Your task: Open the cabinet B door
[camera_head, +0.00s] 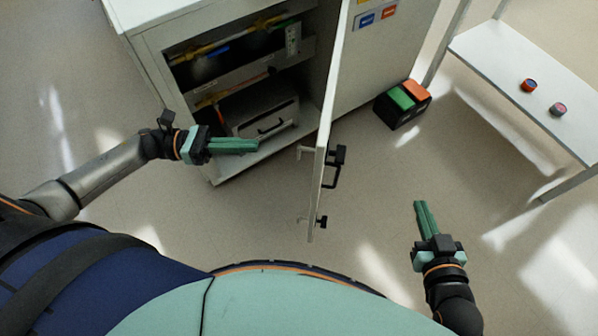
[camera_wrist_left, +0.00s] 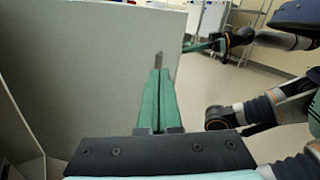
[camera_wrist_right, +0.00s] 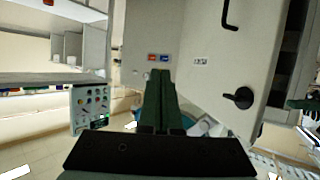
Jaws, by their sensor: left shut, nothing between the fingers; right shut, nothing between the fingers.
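The cabinet (camera_head: 150,42) has its door (camera_head: 338,85) swung out, seen nearly edge-on; its opening shows shelves and a case with a handle. I cannot read a letter B. The door's black handle (camera_head: 333,168) is on its right-hand face; it also shows with a round black knob (camera_wrist_right: 240,97) in the right wrist view. My left gripper (camera_head: 257,146) is shut and empty before the opening, left of the door and apart from it. In the left wrist view the door's pale inner face (camera_wrist_left: 95,70) lies ahead. My right gripper (camera_head: 418,203) is shut and empty, right of the door.
A black box with green and orange parts (camera_head: 402,104) stands on the floor right of the door. A white table (camera_head: 515,75) with two small round items is at the right. Blue and orange labels (camera_head: 377,17) mark the panel beyond the door. Floor around the door's free edge is clear.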

